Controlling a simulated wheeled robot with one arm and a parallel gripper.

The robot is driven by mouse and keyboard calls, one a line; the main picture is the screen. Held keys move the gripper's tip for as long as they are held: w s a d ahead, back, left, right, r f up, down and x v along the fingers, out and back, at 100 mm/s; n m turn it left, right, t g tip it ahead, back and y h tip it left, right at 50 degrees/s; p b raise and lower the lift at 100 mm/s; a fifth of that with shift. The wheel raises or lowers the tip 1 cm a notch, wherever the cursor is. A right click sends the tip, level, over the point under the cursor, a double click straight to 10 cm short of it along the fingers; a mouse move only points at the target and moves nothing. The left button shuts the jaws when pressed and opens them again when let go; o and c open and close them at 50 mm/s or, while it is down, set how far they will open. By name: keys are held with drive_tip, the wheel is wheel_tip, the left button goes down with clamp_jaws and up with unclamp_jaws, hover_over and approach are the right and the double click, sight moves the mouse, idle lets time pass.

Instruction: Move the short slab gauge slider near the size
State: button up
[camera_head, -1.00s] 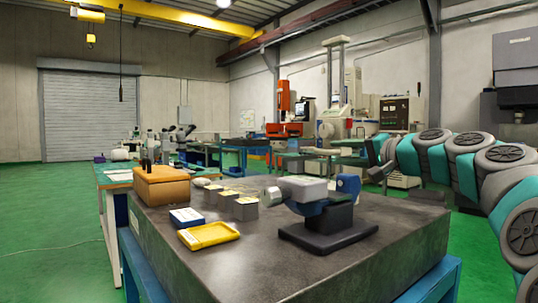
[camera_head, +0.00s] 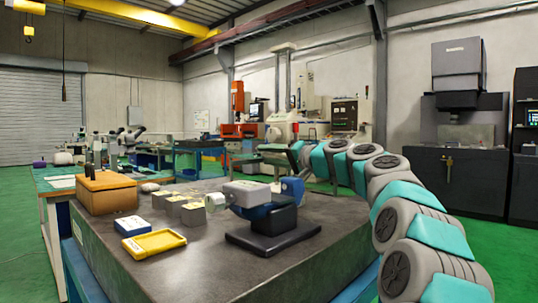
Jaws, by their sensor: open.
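A blue and grey measuring gauge (camera_head: 257,211) sits on a black stand (camera_head: 273,238) on the dark slab table. It has a light grey block on top, a grey round end at its left and a blue piece (camera_head: 292,189) at its right. I cannot tell which part is the slider, and no size marking is readable. My gripper (camera_head: 297,153) is at the end of my arm, above and to the right of the gauge in the picture, seen small and apart from it. It looks open and empty.
An orange-brown box (camera_head: 104,194), a blue and white case (camera_head: 132,226), a yellow tray (camera_head: 155,244) and several small grey blocks (camera_head: 193,213) stand left of the gauge. The slab's (camera_head: 225,275) front is bare. Benches and machines stand behind.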

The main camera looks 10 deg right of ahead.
drive_tip(key=shift+r, duration=0.1)
clamp_jaws()
idle(0.3)
idle(1.1)
